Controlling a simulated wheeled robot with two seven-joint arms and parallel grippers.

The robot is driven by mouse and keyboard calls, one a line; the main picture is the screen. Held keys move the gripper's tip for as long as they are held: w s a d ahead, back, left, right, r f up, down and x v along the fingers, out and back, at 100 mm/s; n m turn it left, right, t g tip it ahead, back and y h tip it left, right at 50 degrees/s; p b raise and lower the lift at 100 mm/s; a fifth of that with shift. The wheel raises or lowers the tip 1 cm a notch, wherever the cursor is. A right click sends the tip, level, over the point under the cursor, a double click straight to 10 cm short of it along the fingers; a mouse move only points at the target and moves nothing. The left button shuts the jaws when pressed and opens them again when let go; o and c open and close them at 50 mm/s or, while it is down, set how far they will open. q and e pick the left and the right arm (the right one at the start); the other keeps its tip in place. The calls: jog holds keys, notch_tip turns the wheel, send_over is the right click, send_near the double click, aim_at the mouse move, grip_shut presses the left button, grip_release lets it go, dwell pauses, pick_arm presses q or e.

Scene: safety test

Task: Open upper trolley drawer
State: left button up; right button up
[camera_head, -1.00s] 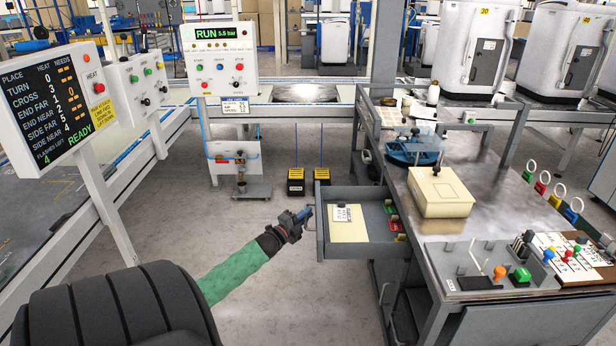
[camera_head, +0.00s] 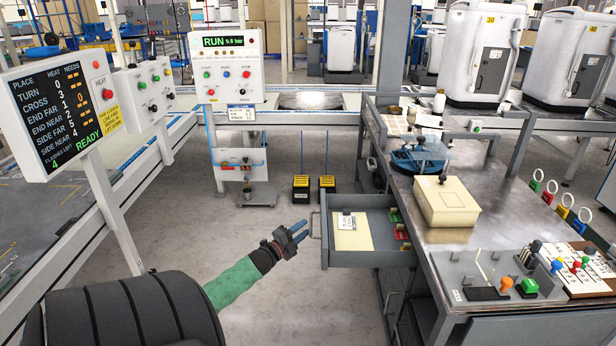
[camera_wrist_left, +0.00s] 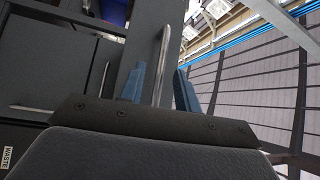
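The upper trolley drawer (camera_head: 345,260) is grey and stands pulled out to the left of the trolley (camera_head: 408,205). Its bar handle (camera_head: 313,224) is on the left-hand front. In the left wrist view the handle (camera_wrist_left: 162,65) shows as a pale bar between my blue fingertips. My left gripper (camera_head: 302,231) is open, its fingers spread, just left of the handle and seemingly not gripping it. It also shows in the left wrist view (camera_wrist_left: 160,88). Inside the drawer lie a cream panel (camera_head: 352,236) with a tag and small green and red items. My right gripper is out of view.
The trolley top carries a cream box (camera_head: 446,202), a blue fixture (camera_head: 418,157) and a grey tray (camera_head: 480,280) of coloured knobs. Two yellow-black pedals (camera_head: 313,189) stand on the floor behind the drawer. Floor left of the drawer is clear.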

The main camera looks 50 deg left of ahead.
pick_arm(q)
jog(key=shift+s+d+f, duration=0.1)
jog(key=shift+s, duration=0.7)
jog(key=shift+s+d+f, duration=0.1)
jog(key=shift+s, duration=0.7)
